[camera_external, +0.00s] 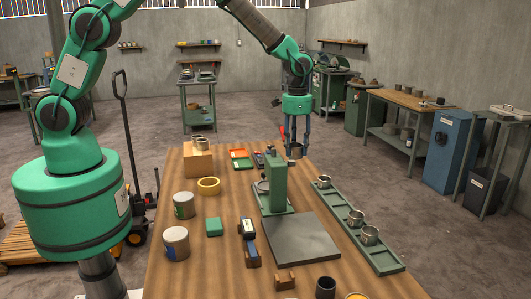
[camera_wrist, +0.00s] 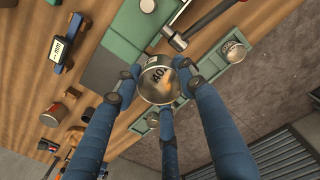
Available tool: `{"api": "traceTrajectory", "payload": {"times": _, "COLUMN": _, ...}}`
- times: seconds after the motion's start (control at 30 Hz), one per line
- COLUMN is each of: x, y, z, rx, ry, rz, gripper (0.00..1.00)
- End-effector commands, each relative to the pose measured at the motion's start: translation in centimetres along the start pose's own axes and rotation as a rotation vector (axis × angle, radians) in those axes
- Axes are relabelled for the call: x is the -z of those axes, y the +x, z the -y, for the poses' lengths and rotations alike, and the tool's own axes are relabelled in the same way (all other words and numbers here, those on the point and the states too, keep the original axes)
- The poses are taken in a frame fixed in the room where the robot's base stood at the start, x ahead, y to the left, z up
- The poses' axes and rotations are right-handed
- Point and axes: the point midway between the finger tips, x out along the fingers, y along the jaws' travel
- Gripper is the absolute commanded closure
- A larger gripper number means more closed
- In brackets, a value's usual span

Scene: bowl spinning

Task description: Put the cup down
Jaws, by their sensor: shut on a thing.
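A metal cup (camera_external: 295,152) is held between the fingers of my gripper (camera_external: 296,138), near the table's far right corner. The wrist view shows this cup (camera_wrist: 158,84) from its open side, with dark letters visible inside. Three blue fingers of my gripper (camera_wrist: 158,92) close around its rim and wall. In the external view the cup hangs beside the upright of a green machine (camera_external: 274,187). It appears above the tabletop, but I cannot tell the exact gap.
A long green tray (camera_external: 390,258) on the right holds other metal cups, including one at its far end (camera_external: 322,182). A dark flat plate (camera_external: 300,238) lies before the machine. A hammer (camera_wrist: 178,40) lies near the cup in the wrist view. Cans (camera_external: 175,244) stand left.

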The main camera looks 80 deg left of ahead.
Motion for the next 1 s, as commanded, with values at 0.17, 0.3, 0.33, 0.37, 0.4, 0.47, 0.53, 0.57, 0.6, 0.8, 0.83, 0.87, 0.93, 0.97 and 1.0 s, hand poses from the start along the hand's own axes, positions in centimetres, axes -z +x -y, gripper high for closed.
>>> {"api": "traceTrajectory", "payload": {"times": 0.17, "x": -3.5, "y": -0.6, "z": 4.9, "rx": 0.002, "ry": -0.124, "rz": -0.002, "gripper": 0.84}}
{"api": "traceTrajectory", "payload": {"times": 0.3, "x": -7.1, "y": -1.0, "z": 8.9, "rx": 0.004, "ry": -0.240, "rz": -0.003, "gripper": 0.84}}
{"api": "traceTrajectory", "payload": {"times": 0.33, "x": -7.9, "y": -1.1, "z": 9.7, "rx": 0.004, "ry": -0.266, "rz": -0.004, "gripper": 0.84}}
{"api": "traceTrajectory", "payload": {"times": 0.37, "x": -8.7, "y": -1.2, "z": 10.6, "rx": 0.005, "ry": -0.291, "rz": -0.003, "gripper": 0.84}}
{"api": "traceTrajectory", "payload": {"times": 0.4, "x": -9.8, "y": -1.3, "z": 11.6, "rx": 0.005, "ry": -0.325, "rz": -0.005, "gripper": 0.84}}
{"api": "traceTrajectory", "payload": {"times": 0.47, "x": -11.6, "y": -1.4, "z": 13.0, "rx": 0.006, "ry": -0.375, "rz": -0.004, "gripper": 0.84}}
{"api": "traceTrajectory", "payload": {"times": 0.53, "x": -13.6, "y": -1.5, "z": 14.7, "rx": 0.007, "ry": -0.435, "rz": -0.005, "gripper": 0.84}}
{"api": "traceTrajectory", "payload": {"times": 0.57, "x": -14.5, "y": -1.6, "z": 15.4, "rx": 0.007, "ry": -0.461, "rz": -0.006, "gripper": 0.84}}
{"api": "traceTrajectory", "payload": {"times": 0.6, "x": -15.7, "y": -1.6, "z": 16.2, "rx": 0.008, "ry": -0.495, "rz": -0.006, "gripper": 0.84}}
{"api": "traceTrajectory", "payload": {"times": 0.8, "x": -22.0, "y": -1.8, "z": 19.8, "rx": 0.010, "ry": -0.664, "rz": -0.009, "gripper": 0.84}}
{"api": "traceTrajectory", "payload": {"times": 0.83, "x": -23.0, "y": -1.8, "z": 20.2, "rx": 0.010, "ry": -0.690, "rz": -0.009, "gripper": 0.84}}
{"api": "traceTrajectory", "payload": {"times": 0.87, "x": -24.0, "y": -1.8, "z": 20.6, "rx": 0.010, "ry": -0.715, "rz": -0.008, "gripper": 0.84}}
{"api": "traceTrajectory", "payload": {"times": 0.93, "x": -26.2, "y": -1.8, "z": 21.5, "rx": 0.011, "ry": -0.775, "rz": -0.009, "gripper": 0.84}}
{"api": "traceTrajectory", "payload": {"times": 0.97, "x": -27.2, "y": -1.8, "z": 21.9, "rx": 0.011, "ry": -0.800, "rz": -0.010, "gripper": 0.84}}
{"api": "traceTrajectory", "payload": {"times": 1.0, "x": -28.4, "y": -1.8, "z": 22.3, "rx": 0.012, "ry": -0.834, "rz": -0.011, "gripper": 0.84}}
